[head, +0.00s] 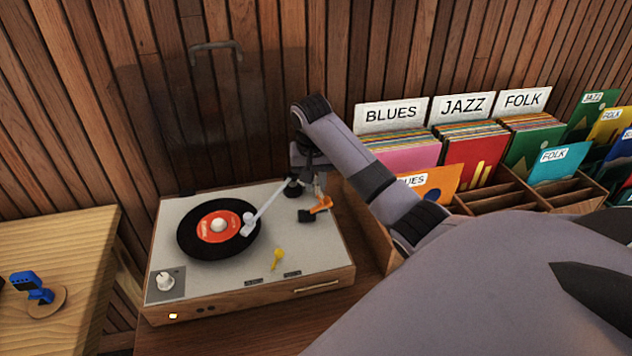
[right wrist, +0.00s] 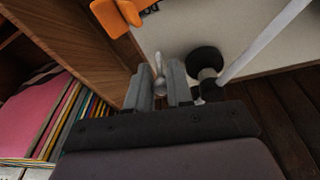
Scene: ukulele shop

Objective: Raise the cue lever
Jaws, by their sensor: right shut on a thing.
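The turntable (head: 225,265) stands on the wooden counter, with a black record (head: 190,240) on its platter. The white tonearm (head: 265,208) runs from the black pivot (head: 293,188) to the record, its head over the red label's edge. My right gripper (head: 316,184) is at the deck's back right, beside the pivot. In the right wrist view, its grey fingers (right wrist: 161,84) are shut on a small silver lever (right wrist: 159,64), which looks like the cue lever. The fingers hide part of it, and its tilt is hard to tell.
An orange lever (head: 320,207) sits just in front of my right gripper, and a yellow one (head: 278,256) is at the deck's front. Record bins (head: 490,200) stand at the right. A blue item (head: 32,287) is on the left table.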

